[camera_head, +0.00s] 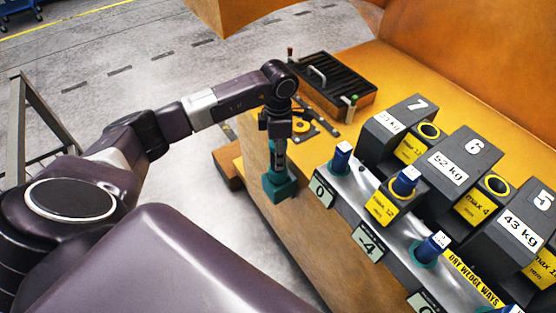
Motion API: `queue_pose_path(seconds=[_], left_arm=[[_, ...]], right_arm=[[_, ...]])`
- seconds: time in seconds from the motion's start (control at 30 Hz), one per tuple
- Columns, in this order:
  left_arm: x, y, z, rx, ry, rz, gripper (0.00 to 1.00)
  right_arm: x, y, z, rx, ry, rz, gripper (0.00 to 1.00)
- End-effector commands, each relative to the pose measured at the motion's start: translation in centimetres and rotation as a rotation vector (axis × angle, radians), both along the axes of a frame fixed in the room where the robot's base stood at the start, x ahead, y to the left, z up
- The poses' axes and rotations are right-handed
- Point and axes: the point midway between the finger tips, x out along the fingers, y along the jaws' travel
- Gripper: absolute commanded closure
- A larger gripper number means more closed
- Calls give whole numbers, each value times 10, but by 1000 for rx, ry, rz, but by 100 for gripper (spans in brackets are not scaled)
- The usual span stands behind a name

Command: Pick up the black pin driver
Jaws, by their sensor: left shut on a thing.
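My left arm reaches in from the left, and its gripper (277,128) points down at the table's front edge. It is shut on the upper part of a narrow dark upright tool with a pale marking, which looks like the black pin driver (279,153). Directly below the tool is a teal block (278,186) at the table edge. I cannot tell whether the tool's lower end sits inside the block or just above it. The fingers hide the tool's top. My right gripper is not in view.
Dark castings labelled 7 (405,125), 6 (462,165) and 5 (525,220) stand to the right. Blue-topped pins stand along the grey rail (350,200) in front. A black ribbed tray (338,78) lies behind the gripper. Floor left of the table is open.

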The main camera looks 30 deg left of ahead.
Motion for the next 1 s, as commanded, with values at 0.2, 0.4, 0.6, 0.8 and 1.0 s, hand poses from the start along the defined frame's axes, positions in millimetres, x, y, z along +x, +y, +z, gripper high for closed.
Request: queue_pose_path(seconds=[0.2,0.4,0.6,0.8,1.0], left_arm=[[2,0,3,-1,-5,1,100],[2,0,3,0,-6,1,100],[3,0,14,-1,-9,1,100],[3,0,39,-1,-10,0,100],[3,1,75,0,-11,0,100]], right_arm=[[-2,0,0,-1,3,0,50],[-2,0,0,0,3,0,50],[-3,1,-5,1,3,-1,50],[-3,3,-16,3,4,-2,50],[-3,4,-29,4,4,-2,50]])
